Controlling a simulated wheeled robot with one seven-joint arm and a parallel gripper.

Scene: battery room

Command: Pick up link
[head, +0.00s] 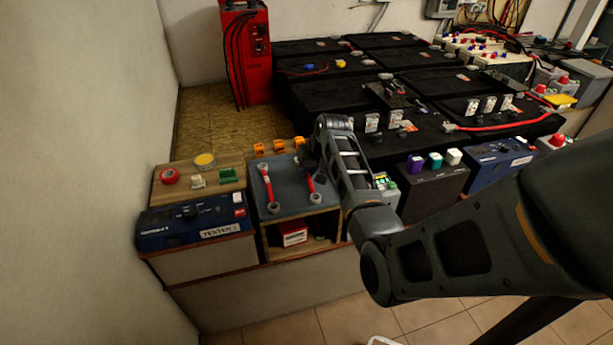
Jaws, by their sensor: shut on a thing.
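My gripper (304,163) is at the back right of the grey tool tray (283,206), low over it, below my bent wrist. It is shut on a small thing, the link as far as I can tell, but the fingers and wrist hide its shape. Two red-handled wrenches lie in the tray: one on the left (266,184) and one on the right (312,185), just in front of the gripper. I cannot tell whether the held thing still touches the tray.
Orange clips (260,149) stand behind the tray. Black batteries (320,95) fill the back and right. A red charger (246,55) stands at the wall.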

